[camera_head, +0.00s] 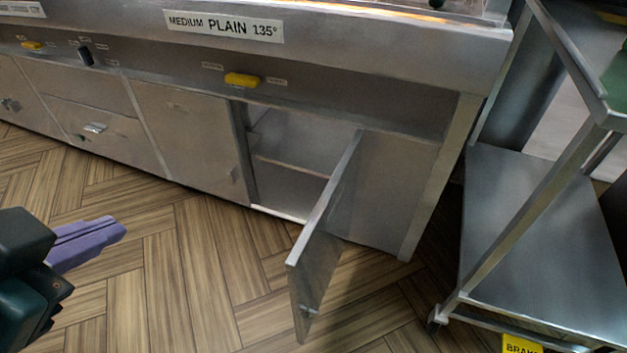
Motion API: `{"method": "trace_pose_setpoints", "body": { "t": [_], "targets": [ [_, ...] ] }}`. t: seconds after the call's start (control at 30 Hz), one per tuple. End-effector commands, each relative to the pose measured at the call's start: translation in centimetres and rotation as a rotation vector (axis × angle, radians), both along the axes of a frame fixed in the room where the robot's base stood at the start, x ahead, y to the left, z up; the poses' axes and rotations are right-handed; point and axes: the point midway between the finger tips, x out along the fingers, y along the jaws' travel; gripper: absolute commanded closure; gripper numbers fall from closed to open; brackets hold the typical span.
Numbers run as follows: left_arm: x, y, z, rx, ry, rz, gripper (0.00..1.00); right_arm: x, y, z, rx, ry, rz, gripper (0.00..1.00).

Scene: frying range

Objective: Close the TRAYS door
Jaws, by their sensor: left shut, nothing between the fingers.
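A metal cabinet door (325,236) stands wide open, swung out from the range front toward me, hinged on its right side. A small handle (309,311) shows near its lower free edge. Behind it is an open cabinet (290,143) with a shelf inside. No TRAYS label is readable on the door or around it. My left gripper (122,229), with purple fingers, is at the lower left over the floor, shut and empty. It is well to the left of the open door and apart from it. My right gripper is not in view.
The range (345,60) carries a "MEDIUM PLAIN 135°" label (224,26) and a yellow knob (242,80). Closed doors (185,135) line its left part. A metal cart (520,215) stands close on the right. The wooden floor (185,265) between gripper and door is clear.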

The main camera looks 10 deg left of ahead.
Motion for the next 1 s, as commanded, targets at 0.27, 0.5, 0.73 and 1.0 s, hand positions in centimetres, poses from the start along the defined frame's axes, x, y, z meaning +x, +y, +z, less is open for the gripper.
{"method": "trace_pose_setpoints", "body": {
  "t": [0.27,0.5,0.73,1.0],
  "targets": [
    [4.0,-1.4,-11.2,0.259,-0.298,-0.261,1.00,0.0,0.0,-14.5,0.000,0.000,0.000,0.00],
    [5.0,-5.1,-19.1,0.472,-0.540,-0.535,1.00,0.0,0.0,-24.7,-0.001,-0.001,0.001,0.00],
    [3.6,-9.7,-27.2,0.634,-0.751,-0.822,1.00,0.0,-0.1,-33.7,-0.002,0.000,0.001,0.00],
    [1.5,-12.8,-31.5,0.712,-0.881,-1.014,1.00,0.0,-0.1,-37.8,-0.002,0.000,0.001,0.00]
  ]
}}
